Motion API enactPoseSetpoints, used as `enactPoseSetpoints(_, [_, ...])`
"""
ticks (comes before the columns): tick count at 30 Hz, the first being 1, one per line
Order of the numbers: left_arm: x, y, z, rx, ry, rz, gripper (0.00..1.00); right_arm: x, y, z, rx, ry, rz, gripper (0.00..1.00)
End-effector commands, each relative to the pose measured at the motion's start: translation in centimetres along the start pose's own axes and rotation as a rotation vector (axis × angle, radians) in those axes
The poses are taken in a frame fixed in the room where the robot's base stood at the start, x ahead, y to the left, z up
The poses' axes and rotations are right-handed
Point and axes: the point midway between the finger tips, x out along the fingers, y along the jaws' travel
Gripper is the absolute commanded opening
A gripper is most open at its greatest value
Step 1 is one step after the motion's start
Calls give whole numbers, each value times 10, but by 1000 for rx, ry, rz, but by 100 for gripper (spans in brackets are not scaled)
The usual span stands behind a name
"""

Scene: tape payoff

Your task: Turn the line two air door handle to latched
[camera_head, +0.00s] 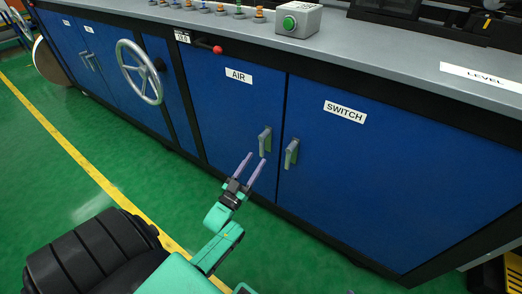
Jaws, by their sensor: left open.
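The blue air door (238,115) carries a white label reading AIR (239,76). Its grey handle (265,141) is near the door's right edge and stands roughly upright, tilted slightly. My left gripper (257,161) is open, with its two purple fingers pointing up toward the air handle. The fingertips are just below and left of the handle's lower end; I cannot tell whether they touch it. Nothing shows between the fingers.
The switch door (390,165) with its own grey handle (291,153) is close on the right. A handwheel (139,72) and a red-knobbed lever (217,49) are to the left. A green button box (298,19) sits on the counter. Green floor is open at left.

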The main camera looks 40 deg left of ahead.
Motion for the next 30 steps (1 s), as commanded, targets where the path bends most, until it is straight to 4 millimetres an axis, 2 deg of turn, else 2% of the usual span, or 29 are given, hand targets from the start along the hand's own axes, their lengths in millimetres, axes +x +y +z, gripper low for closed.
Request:
enactPoseSetpoints(3, [-38, 0, 0, 0, -6, -1, 50, -8, 5, -1, -2, -38, 17, 50])
enactPoseSetpoints(6, [-64, 0, 0, 0, -4, -1, 50, -10, 7, 0, -2, -55, 23, 50])
enactPoseSetpoints(10, [-86, 0, 0, 0, -2, -1, 50, -10, 8, 0, -2, -60, 25, 50])
enactPoseSetpoints(14, [-92, 0, 0, -1, 0, 0, 50, -11, 8, 1, -2, -62, 25, 50])
enactPoseSetpoints(30, [-89, 3, 2, -4, -18, 2, 50, -10, 7, 1, -1, -61, 23, 50])
